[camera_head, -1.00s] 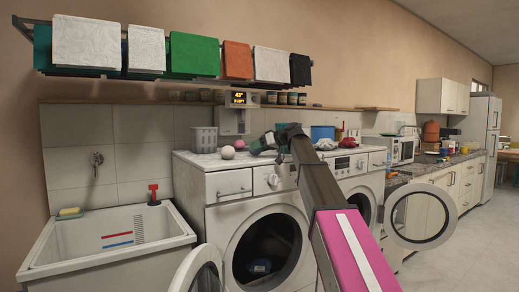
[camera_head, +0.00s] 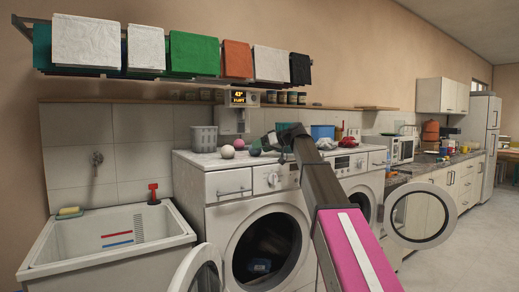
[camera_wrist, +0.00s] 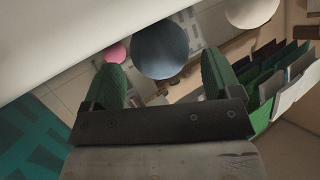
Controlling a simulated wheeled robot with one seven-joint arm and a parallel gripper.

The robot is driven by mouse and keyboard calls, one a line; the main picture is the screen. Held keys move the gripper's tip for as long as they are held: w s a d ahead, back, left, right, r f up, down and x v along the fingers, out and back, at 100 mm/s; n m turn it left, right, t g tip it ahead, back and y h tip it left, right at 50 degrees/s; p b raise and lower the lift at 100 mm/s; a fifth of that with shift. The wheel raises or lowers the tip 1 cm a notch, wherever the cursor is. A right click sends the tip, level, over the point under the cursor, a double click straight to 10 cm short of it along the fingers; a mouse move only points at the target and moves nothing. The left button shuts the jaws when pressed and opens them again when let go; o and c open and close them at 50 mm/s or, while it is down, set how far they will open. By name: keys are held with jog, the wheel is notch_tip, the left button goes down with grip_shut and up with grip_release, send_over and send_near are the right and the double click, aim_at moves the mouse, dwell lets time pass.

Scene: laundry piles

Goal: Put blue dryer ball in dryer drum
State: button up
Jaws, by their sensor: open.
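The blue dryer ball (camera_wrist: 165,50) shows in the wrist view between and just beyond the green fingertips. My gripper (camera_wrist: 162,62) is open around that line of sight, with no clear contact visible. In the head view my gripper (camera_head: 270,140) is low over the top of the left white machine, near the balls there. A pink ball (camera_wrist: 116,53) and a pale ball (camera_wrist: 250,8) also show in the wrist view. The left machine's drum (camera_head: 265,252) is open, with a small blue item inside. The right machine's round door (camera_head: 421,215) stands open. I cannot tell which machine is the dryer.
A grey basket (camera_head: 204,138) stands at the back of the left machine, and a blue container (camera_head: 322,132) is further right. A white sink (camera_head: 105,240) is at left. Folded cloths hang on a rack (camera_head: 170,75) above. My arm crosses in front of both machines.

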aim_at(254, 156)
jog(key=v, duration=0.8)
jog(key=shift+d+r, duration=0.1)
jog(key=shift+r, duration=0.3)
jog(key=shift+d+r, duration=0.15)
jog(key=shift+r, duration=0.05)
jog(key=shift+c, duration=1.1)
jog(key=a+h, duration=0.1)
jog(key=a+n+h, duration=0.1)
jog(key=a, duration=0.1)
jog(key=a+r+g+h, duration=0.1)
jog(key=a+h, duration=0.1)
jog(key=shift+w+n, duration=0.3)
jog(key=shift+w, duration=0.1)
jog(key=a+r+h, duration=0.4)
jog(key=h, duration=0.2)
jog(key=shift+n, duration=0.4)
jog(key=x, duration=1)
jog(key=shift+s+d+f, duration=0.1)
jog(key=shift+s+f, duration=0.1)
jog(key=shift+f, duration=0.25)
jog(key=c, duration=0.8)
jog(key=shift+o, duration=0.2)
